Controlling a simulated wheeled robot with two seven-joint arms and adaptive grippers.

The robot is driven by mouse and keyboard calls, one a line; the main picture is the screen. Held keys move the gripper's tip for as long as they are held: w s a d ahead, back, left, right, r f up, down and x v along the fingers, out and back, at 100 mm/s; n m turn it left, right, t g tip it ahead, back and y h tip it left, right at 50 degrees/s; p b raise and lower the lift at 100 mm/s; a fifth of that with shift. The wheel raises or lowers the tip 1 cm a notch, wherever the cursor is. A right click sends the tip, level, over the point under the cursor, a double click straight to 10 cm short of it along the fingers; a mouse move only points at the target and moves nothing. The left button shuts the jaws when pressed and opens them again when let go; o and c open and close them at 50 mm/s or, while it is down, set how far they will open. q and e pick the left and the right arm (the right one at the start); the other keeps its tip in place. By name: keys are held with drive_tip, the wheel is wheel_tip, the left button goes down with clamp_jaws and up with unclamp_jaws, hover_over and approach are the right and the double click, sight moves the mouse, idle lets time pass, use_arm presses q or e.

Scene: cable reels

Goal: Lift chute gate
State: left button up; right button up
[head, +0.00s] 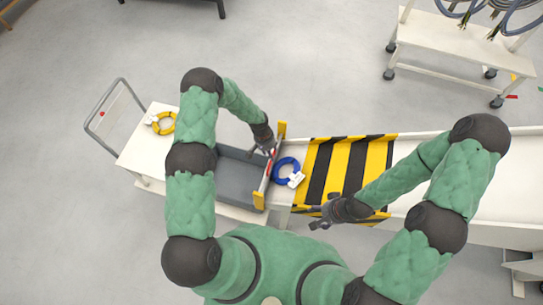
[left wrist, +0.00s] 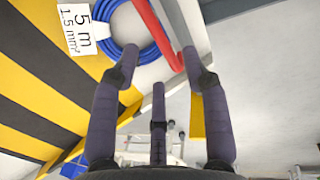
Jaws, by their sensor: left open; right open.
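The chute gate (head: 265,178) is a thin pale panel between two yellow posts, at the left end of the chute. Its red bar handle (left wrist: 158,32) crosses between the fingertips of my left gripper (left wrist: 160,62) in the left wrist view. In the head view my left gripper (head: 266,150) is at the gate's top, open; I cannot tell whether a finger touches the bar. A blue cable coil (head: 287,163) with a white tag lies on the chute just right of the gate. My right gripper (head: 320,216) is open and empty near the chute's front edge.
A grey bin (head: 240,172) sits left of the gate on a white cart (head: 135,155), with a yellow coil (head: 165,123) at the cart's far left. Black-and-yellow stripes (head: 340,165) cover the chute to the right. A cable rack (head: 450,45) stands at the back right.

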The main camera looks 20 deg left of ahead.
use_arm(q)
drive_tip(key=shift+d+f, duration=0.2)
drive_tip(key=shift+f, duration=0.8)
drive_tip(key=shift+d+f, duration=0.2)
drive_tip(key=shift+f, duration=0.8)
drive_tip(key=shift+r, duration=0.1)
clamp_jaws()
